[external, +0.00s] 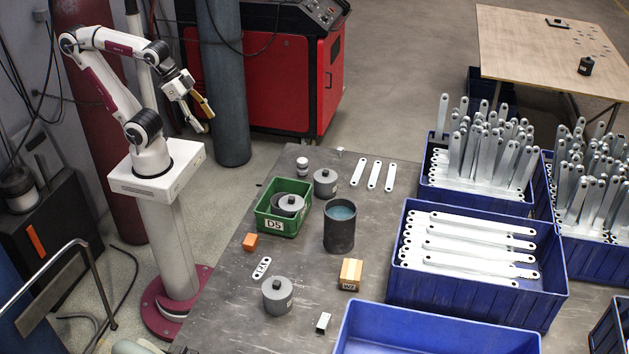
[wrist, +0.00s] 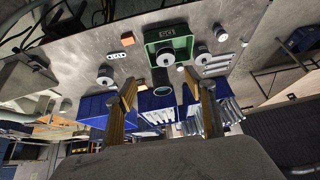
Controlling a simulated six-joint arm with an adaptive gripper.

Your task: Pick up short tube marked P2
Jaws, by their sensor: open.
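No P2 mark is readable in either view, so I cannot tell for sure which thing is the short tube marked P2. A small pale metal piece with a dark end (external: 323,322) lies at the near edge of the bench, and another small pale piece (external: 340,152) lies at its far edge. My gripper (external: 202,120) is open and empty, held in the air left of the bench and well apart from everything on it. In the wrist view its two fingers (wrist: 158,84) stand apart with the bench beyond them.
A green bin marked DS (external: 274,225) holds a grey round part. Grey lidded parts (external: 277,297), a tall dark cylinder (external: 339,233), an orange block (external: 250,241), a W2 box (external: 350,273) and a flat bracket (external: 261,267) lie around. Blue crates (external: 470,305) line the right.

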